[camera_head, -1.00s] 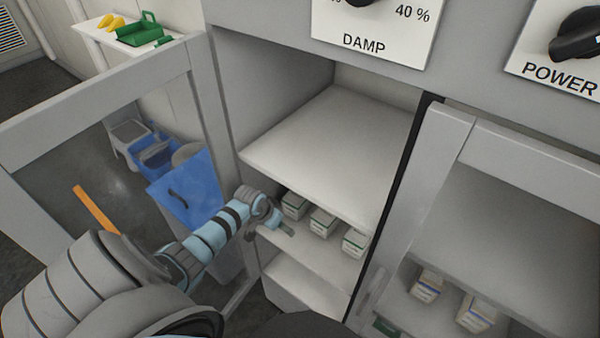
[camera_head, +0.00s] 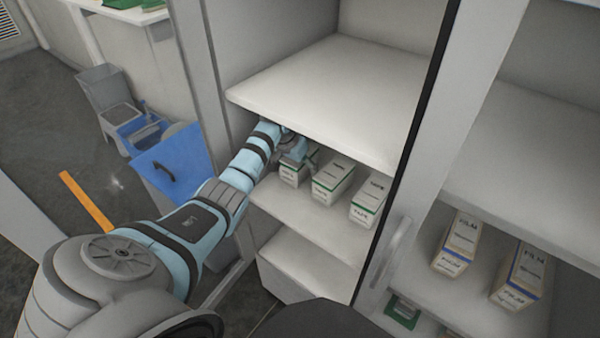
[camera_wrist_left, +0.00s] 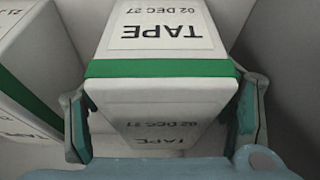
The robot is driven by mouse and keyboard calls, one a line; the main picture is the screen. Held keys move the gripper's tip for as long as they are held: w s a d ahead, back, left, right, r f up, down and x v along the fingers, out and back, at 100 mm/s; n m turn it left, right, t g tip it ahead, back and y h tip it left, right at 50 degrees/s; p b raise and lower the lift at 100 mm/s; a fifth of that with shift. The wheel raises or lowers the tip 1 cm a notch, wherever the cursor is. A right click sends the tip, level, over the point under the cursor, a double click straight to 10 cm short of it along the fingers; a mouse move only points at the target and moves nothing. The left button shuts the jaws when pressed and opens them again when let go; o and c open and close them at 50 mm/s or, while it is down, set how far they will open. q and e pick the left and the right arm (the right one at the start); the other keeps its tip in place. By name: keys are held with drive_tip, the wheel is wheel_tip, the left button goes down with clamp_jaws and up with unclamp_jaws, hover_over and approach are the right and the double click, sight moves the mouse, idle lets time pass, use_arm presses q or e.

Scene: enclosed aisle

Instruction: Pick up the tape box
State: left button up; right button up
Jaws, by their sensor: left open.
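Three white tape boxes with green bands stand in a row on the shelf below the large upper shelf: a left box (camera_head: 290,174), a middle box (camera_head: 333,182) and a right box (camera_head: 370,200). My left gripper (camera_head: 297,152) is at the left box, under the upper shelf's edge. In the left wrist view, the open gripper (camera_wrist_left: 162,120) has a finger on each side of a tape box (camera_wrist_left: 160,68). Its print is upside down there. Whether the fingers touch it is unclear. Another box (camera_wrist_left: 35,65) stands close beside it. My right gripper is not in view.
The upper shelf (camera_head: 330,85) lies close above my left wrist. An open cabinet door frame (camera_head: 205,80) stands at the left. Film boxes (camera_head: 458,245) sit in the right bay. A blue bin (camera_head: 172,160) stands on the floor at left.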

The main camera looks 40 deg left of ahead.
use_arm(q)
drive_tip(key=shift+r, duration=0.2)
drive_tip(key=shift+c, duration=0.6)
drive_tip(key=c, duration=1.3)
